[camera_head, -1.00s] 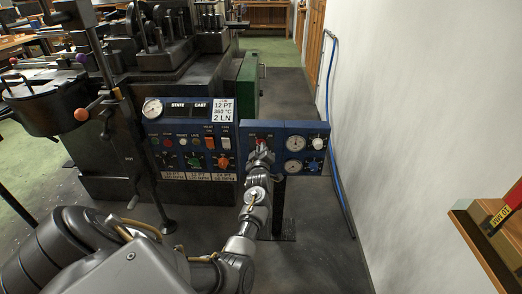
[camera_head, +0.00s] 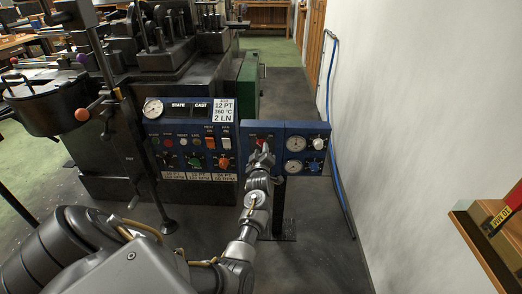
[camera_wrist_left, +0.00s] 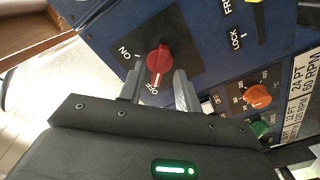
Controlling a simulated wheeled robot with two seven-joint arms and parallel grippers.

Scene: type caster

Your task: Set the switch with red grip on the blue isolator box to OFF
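The red-grip switch (camera_wrist_left: 158,60) sits on a dark plate on the blue isolator box (camera_wrist_left: 205,30) in the left wrist view. The white line on the grip points toward OFF. My left gripper (camera_wrist_left: 159,80) is open, with one finger on each side of the red grip and a visible gap to it. In the head view, my left gripper (camera_head: 262,154) is in front of the blue box (camera_head: 249,130) and hides much of the switch. My right gripper is not in view.
Left of the box is a blue control panel (camera_head: 152,128) with a gauge, knobs and buttons. On the right is a panel with two dials (camera_head: 296,143) and a blue knob. A white wall (camera_head: 420,120) and a blue hose (camera_head: 334,130) stand further right.

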